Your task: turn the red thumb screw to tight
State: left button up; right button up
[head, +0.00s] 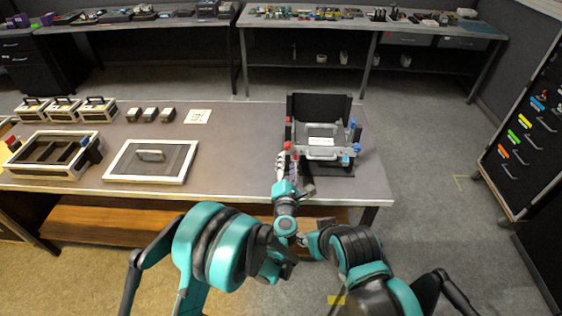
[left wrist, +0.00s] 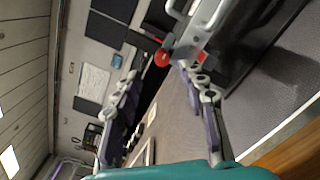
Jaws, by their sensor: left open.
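Two red knobs stand on the left side of a grey and black device on the table. The nearer red knob (head: 287,145) is just beyond the tips of my left gripper (head: 281,160), and the farther one (head: 288,120) is behind it. In the left wrist view, my left gripper (left wrist: 160,74) is open, and a round red knob (left wrist: 162,57) shows just beyond and between the fingertips. Another red part (left wrist: 200,57) is partly hidden behind the right finger. I cannot tell whether either knob is touched or how tight it is. I cannot make out my right gripper.
The device has a handled silver front plate (head: 321,152), a tall black back panel (head: 320,107) and blue knobs (head: 352,147) on its right. A framed panel (head: 151,176) and an open case (head: 18,160) lie to the left. Table between is clear.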

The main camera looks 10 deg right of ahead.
aim_at(288, 149)
pick_arm(q)
jog(key=b+x, duration=0.1)
jog(key=x, duration=0.3)
jog(key=b+x, duration=0.1)
jog(key=x, duration=0.3)
jog(key=shift+f, duration=0.25)
jog(key=shift+s, duration=0.1)
grip_shut()
